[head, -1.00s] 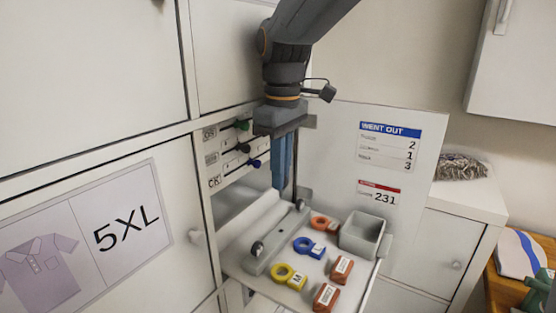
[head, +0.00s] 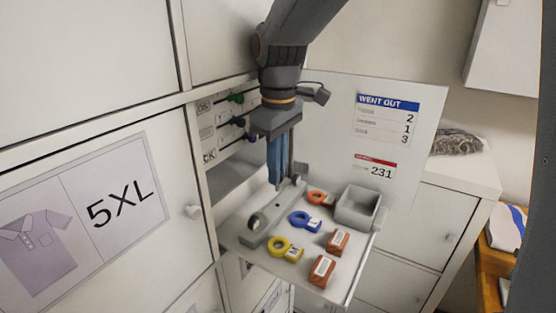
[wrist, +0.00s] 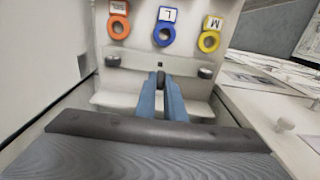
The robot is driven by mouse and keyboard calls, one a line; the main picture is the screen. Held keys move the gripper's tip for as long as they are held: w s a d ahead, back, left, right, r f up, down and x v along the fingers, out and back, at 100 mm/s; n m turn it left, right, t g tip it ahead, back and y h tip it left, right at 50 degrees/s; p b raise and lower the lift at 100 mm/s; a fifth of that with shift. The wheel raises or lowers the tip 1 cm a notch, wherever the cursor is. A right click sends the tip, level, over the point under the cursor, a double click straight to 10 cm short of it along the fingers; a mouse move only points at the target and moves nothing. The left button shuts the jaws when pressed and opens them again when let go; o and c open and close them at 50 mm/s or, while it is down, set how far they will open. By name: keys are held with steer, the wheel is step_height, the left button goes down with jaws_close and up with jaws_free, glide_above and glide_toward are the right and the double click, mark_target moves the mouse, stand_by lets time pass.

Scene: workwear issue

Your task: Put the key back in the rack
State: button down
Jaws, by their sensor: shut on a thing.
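My gripper (head: 277,186) points down over the pull-out tray (head: 325,288), its two blue fingers nearly together. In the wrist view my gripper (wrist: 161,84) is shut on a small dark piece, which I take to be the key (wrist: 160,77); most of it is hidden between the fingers. The fingertips are close to the grey bar (head: 272,238) with a dark knob near each end; I cannot tell whether the key touches it. On the cabinet at left, a labelled panel (head: 208,133) carries green, dark and blue knobs, possibly the rack.
Orange (head: 318,198), blue (head: 304,221) and yellow (head: 284,248) ring tags lie on the tray. Two orange-red blocks (head: 338,241) and a grey open box (head: 359,207) are also there. A white board (head: 388,130) stands behind. Cabinet doors close off the left.

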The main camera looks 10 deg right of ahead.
mark_target(277, 190)
steer(key=shift+f+b, duration=0.65)
steer(key=shift+f, duration=0.9)
steer(key=shift+p, duration=0.65)
stand_by(1.0)
steer(key=shift+f, duration=1.45)
stand_by(3.3)
